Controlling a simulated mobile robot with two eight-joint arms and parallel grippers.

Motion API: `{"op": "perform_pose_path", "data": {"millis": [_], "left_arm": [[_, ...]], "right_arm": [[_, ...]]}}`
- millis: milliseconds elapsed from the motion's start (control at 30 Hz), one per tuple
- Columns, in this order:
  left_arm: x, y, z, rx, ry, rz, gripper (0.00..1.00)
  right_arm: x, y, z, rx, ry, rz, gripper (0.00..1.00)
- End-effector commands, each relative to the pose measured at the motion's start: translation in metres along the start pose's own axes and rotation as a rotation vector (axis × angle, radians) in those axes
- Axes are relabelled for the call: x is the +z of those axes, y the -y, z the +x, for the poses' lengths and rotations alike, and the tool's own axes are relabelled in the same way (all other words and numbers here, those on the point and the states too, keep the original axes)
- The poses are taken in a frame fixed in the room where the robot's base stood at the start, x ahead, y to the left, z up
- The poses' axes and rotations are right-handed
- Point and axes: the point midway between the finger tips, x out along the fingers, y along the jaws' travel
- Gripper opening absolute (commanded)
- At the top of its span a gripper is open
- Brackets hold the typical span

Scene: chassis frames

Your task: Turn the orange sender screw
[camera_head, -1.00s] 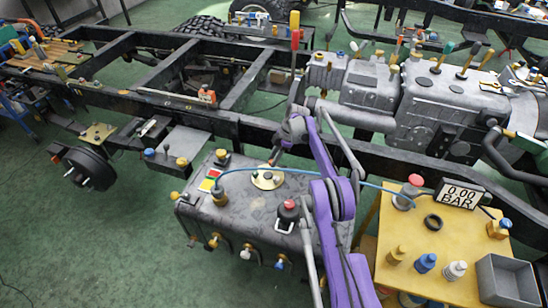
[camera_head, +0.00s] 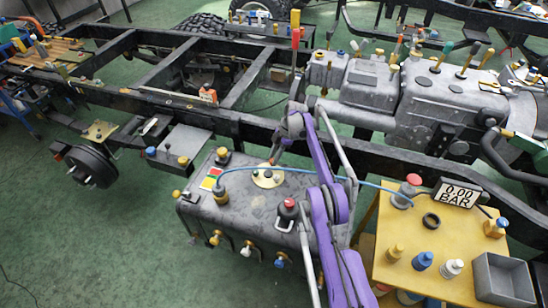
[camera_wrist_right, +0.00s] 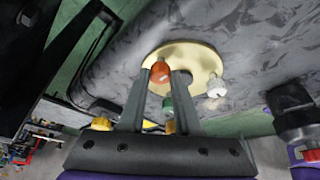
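The orange sender screw (camera_wrist_right: 160,73) stands on the round brass plate (camera_wrist_right: 206,58) in the right wrist view. The fingertips of my right gripper (camera_wrist_right: 161,76) are on both sides of it, with no clear gap. A green screw (camera_wrist_right: 168,106) shows between the fingers, and a white one (camera_wrist_right: 216,87) stands to the right. In the head view the brass plate (camera_head: 268,177) lies on top of the grey tank (camera_head: 238,212). My left gripper is not in view.
A red-topped fitting (camera_head: 289,206) stands on the tank near my arm. A blue hose (camera_head: 375,185) crosses behind the arm to the yellow table (camera_head: 400,268), which holds a gauge reading 0.00 BAR (camera_head: 459,194) and a grey bin (camera_head: 503,278). The dark chassis rail (camera_head: 240,125) runs behind the tank.

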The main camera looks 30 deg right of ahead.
Motion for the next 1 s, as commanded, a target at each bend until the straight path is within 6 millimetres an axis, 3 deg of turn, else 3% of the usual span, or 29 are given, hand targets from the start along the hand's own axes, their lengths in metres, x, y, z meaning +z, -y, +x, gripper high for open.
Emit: {"op": "perform_pose_path", "data": {"millis": [33, 167, 567, 767, 1000], "left_arm": [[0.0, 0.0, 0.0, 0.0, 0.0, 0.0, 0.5], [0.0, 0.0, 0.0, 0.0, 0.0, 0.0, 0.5], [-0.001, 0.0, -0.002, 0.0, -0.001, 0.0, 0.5], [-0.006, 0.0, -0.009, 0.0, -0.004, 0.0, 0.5], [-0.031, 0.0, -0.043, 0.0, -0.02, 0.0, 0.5]], "right_arm": [[0.0, 0.0, 0.0, 0.0, 0.001, 0.0, 0.41], [0.0, 0.0, 0.0, 0.0, 0.001, 0.001, 0.62], [0.0, 0.0, -0.005, 0.0, 0.0, 0.001, 0.62], [-0.001, 0.0, -0.03, 0.0, 0.0, 0.002, 0.62], [-0.003, -0.002, -0.079, 0.004, 0.0, 0.001, 0.62]]}}
